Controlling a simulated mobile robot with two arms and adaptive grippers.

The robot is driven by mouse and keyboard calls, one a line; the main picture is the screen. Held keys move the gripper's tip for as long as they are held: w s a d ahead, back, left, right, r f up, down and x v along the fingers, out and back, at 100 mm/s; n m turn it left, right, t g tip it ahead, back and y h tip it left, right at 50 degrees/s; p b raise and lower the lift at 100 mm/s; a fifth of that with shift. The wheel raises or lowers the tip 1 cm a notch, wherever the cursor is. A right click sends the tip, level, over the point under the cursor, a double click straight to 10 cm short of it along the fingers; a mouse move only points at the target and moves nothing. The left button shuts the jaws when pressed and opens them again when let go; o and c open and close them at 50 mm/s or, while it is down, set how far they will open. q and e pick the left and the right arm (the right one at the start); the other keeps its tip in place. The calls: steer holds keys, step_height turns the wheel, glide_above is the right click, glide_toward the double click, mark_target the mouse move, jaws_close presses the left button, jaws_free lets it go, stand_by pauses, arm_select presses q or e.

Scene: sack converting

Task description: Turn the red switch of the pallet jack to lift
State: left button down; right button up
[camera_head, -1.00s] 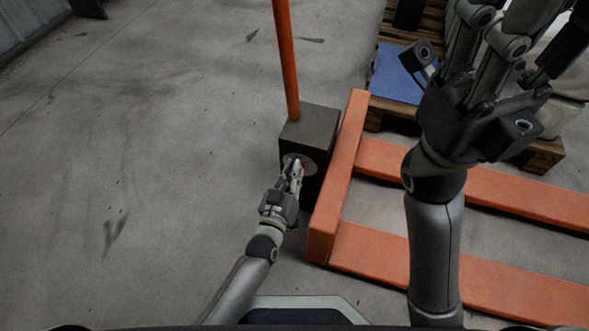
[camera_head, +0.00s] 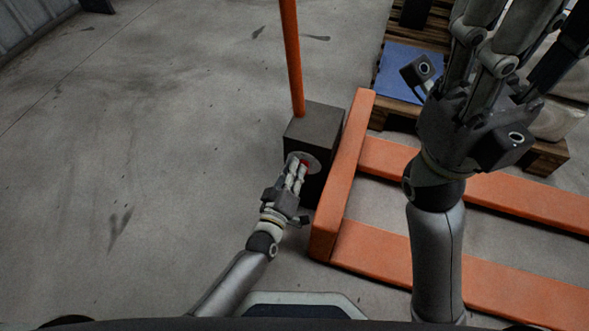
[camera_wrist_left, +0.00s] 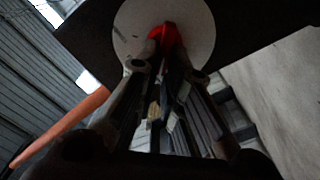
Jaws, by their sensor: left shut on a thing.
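The red switch (camera_head: 305,164) sits on a pale round plate on the front of the pallet jack's dark box (camera_head: 315,124). In the left wrist view the red switch (camera_wrist_left: 166,37) shows at the fingertips, in front of the pale disc (camera_wrist_left: 196,25). My left gripper (camera_head: 299,170) is shut on the switch, and its fingers hide part of it. The pallet jack has an orange handle bar (camera_head: 291,60) and orange forks (camera_head: 400,249). My right gripper (camera_head: 480,105) is raised over the forks at right, with its fingertips cut off by the top edge.
A wooden pallet (camera_head: 543,161) with a blue item (camera_head: 396,76) and pale sacks (camera_head: 555,121) stands behind the forks at upper right. The concrete floor (camera_head: 130,150) at left is clear. A grey corrugated wall (camera_head: 32,22) is at upper left.

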arm_select(q)
steer(key=c, duration=1.6)
jaws_free()
steer(key=shift+o, duration=0.2)
step_height(320, 180, up, 10)
steer(key=shift+r, duration=0.1)
